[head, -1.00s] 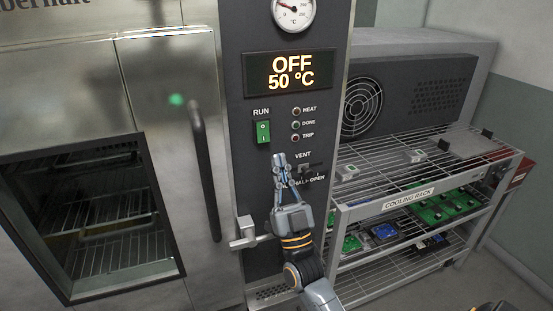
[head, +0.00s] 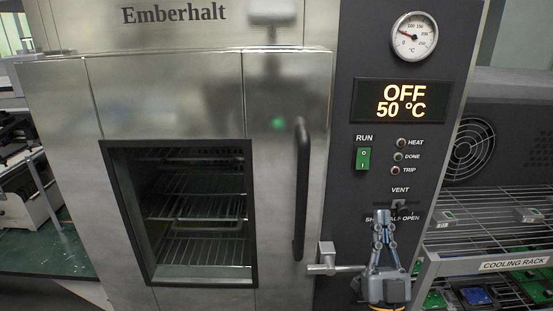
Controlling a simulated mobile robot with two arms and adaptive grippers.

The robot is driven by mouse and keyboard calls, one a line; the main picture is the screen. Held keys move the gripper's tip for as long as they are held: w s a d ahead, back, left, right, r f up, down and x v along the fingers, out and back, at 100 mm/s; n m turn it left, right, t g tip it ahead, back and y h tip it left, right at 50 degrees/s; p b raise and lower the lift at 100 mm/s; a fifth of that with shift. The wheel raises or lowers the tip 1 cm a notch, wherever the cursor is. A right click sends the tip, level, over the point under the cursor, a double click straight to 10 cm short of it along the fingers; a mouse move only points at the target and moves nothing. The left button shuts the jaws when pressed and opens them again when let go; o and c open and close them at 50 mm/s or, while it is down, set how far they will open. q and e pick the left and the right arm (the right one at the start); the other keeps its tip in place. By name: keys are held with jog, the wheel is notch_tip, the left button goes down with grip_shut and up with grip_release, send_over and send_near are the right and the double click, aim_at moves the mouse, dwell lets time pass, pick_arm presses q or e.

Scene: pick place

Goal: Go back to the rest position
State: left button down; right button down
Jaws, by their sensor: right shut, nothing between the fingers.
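My right gripper (head: 383,222) is in the lower right of the head view, upright in front of the dark control panel (head: 345,190). Its fingers are together with nothing between them. The fingertips are just below the vent slider (head: 400,204) and hide part of the vent lettering. I cannot tell whether they touch the panel. My left gripper is not in view.
The oven door (head: 90,180) is closed, with a vertical dark handle (head: 302,190) and a metal latch (head: 322,262) near my right gripper. The display (head: 402,101) reads OFF, 50 °C. A cooling rack (head: 490,264) stands at right. A green-topped bench (head: 35,245) is at left.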

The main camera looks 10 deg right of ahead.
jog(key=a+f+n+g+y, duration=0.2)
jog(key=a+f+g+y, duration=0.3)
jog(key=f, duration=0.5)
jog(key=a+f+n+g+y, duration=0.35)
jog(key=f+g, duration=0.35)
jog(key=f, duration=0.3)
jog(key=s+a+f+g+h, duration=0.1)
jog(key=s+f+g, duration=0.5)
jog(key=s, duration=0.4)
jog(key=s+a+f+g+h, duration=0.1)
jog(key=s+f+g, duration=0.55)
jog(key=s, duration=0.35)
notch_tip(320, 180, down, 28)
jog(key=s, duration=0.2)
jog(key=s+d+f+g, duration=0.2)
jog(key=s+d+f, duration=0.1)
jog(key=s+f, duration=1.1)
jog(key=shift+s+d+f, duration=0.2)
jog(key=shift+s+f, duration=0.05)
jog(key=shift+s, duration=0.7)
jog(key=shift+m, duration=0.25)
